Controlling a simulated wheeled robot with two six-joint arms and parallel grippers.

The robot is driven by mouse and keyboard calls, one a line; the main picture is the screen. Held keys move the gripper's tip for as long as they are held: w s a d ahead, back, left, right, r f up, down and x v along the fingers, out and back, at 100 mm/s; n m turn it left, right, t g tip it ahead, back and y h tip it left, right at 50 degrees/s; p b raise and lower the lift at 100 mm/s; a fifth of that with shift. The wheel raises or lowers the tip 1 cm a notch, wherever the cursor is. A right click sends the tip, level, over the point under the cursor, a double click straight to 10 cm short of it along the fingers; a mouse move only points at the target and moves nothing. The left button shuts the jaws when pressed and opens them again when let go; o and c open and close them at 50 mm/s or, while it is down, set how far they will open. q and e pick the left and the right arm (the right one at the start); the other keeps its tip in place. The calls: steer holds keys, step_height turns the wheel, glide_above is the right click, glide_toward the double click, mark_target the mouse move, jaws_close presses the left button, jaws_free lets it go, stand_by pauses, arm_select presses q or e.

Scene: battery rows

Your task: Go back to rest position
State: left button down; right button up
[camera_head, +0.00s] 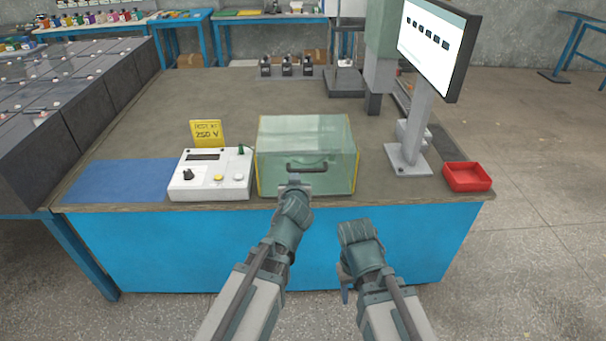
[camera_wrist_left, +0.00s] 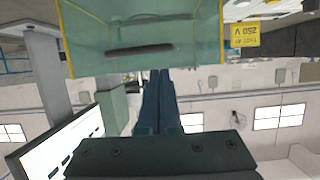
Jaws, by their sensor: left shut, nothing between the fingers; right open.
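My left gripper (camera_head: 293,181) is in front of the clear greenish box (camera_head: 330,140), just below its dark handle (camera_head: 308,168). In the left wrist view, which is upside down, the left gripper's fingers (camera_wrist_left: 158,80) are together with nothing between them. The box wall (camera_wrist_left: 190,28) and handle (camera_wrist_left: 138,50) show beyond them; I cannot tell whether the fingertips touch the box. My right gripper (camera_head: 356,234) is open in front of the bench's blue side, lower and to the right. Its fingers are mostly hidden, and I see nothing in it.
A white tester (camera_head: 211,175) with a yellow sign (camera_head: 208,133) stands left of the box on the bench (camera_head: 230,95). A monitor (camera_head: 432,40) on a stand and a red tray (camera_head: 467,176) are at right. Dark battery blocks (camera_head: 65,85) line the left. Floor at right is clear.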

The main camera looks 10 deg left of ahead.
arm_select(q)
steer(key=shift+s+d, duration=0.2)
steer(key=shift+s, duration=0.65)
arm_select(e)
steer(key=shift+s+d+f, duration=0.1)
steer(key=shift+s+d, duration=0.25)
steer(key=shift+d, duration=0.1)
arm_select(q)
steer(key=s+d+f+m+g+p, duration=0.1)
steer(key=s+d+m+g+p, duration=0.1)
steer(key=s, duration=0.5)
steer(key=s+d+f+m+g+p, duration=0.1)
steer(key=s+d+f+g+p, duration=0.1)
steer(key=s+g, duration=0.5)
steer(key=s+d+f+m+g+h+p, duration=0.1)
steer(key=s+d+f+m+g+p, duration=0.1)
steer(key=s+g+p, duration=0.3)
steer(key=s+d, duration=0.1)
steer(key=s, duration=0.3)
steer(key=shift+s+d+f+m, duration=0.2)
steer(key=shift+s+d+m, duration=0.05)
steer(key=shift+d+m, duration=0.05)
arm_select(e)
step_height(320, 180, up, 9)
